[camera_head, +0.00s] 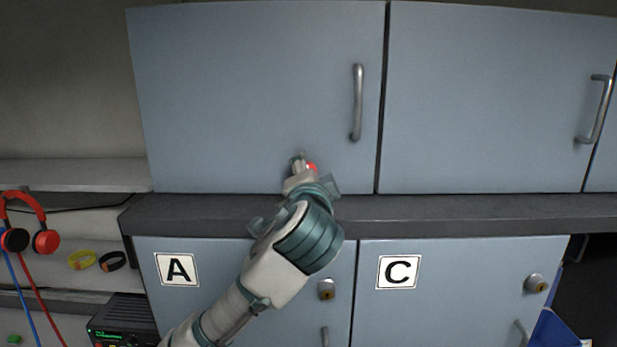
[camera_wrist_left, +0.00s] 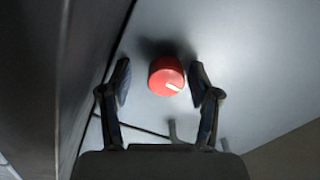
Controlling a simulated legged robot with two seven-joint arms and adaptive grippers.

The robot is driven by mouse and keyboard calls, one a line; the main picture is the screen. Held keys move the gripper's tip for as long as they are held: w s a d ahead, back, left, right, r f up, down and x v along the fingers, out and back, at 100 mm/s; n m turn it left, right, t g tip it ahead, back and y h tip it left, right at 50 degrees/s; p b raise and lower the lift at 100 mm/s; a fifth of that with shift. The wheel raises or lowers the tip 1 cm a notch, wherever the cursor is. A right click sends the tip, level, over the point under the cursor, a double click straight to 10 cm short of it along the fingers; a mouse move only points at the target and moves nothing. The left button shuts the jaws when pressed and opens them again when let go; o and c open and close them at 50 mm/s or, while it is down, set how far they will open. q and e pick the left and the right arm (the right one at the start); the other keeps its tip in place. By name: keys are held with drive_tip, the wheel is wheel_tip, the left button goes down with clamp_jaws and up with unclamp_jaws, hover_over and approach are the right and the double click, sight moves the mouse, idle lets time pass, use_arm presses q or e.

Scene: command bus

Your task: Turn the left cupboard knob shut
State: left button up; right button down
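A round red knob (camera_wrist_left: 166,77) with a white pointer mark is on the blue-grey upper cupboard door (camera_head: 240,80). In the head view only part of the red knob (camera_head: 311,167) shows, near the door's bottom edge, with my gripper partly over it. My left gripper (camera_head: 299,162) is right by the knob. In the left wrist view my left gripper (camera_wrist_left: 159,70) is open. The knob lies between the two fingertips, with a visible gap on each side. The white mark points to the lower right in that view. My right gripper is not in view.
A second upper door (camera_head: 490,100) is at right. A dark grey ledge (camera_head: 450,215) runs below the upper doors. Lower doors carry labels A (camera_head: 177,269) and C (camera_head: 398,272) and small round locks. Red headphones (camera_head: 25,225) hang at far left.

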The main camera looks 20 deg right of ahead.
use_arm(q)
drive_tip(key=shift+s+r, duration=0.1)
drive_tip(key=shift+s, duration=0.35)
drive_tip(key=v, duration=1.1)
drive_tip(key=shift+w, duration=0.1)
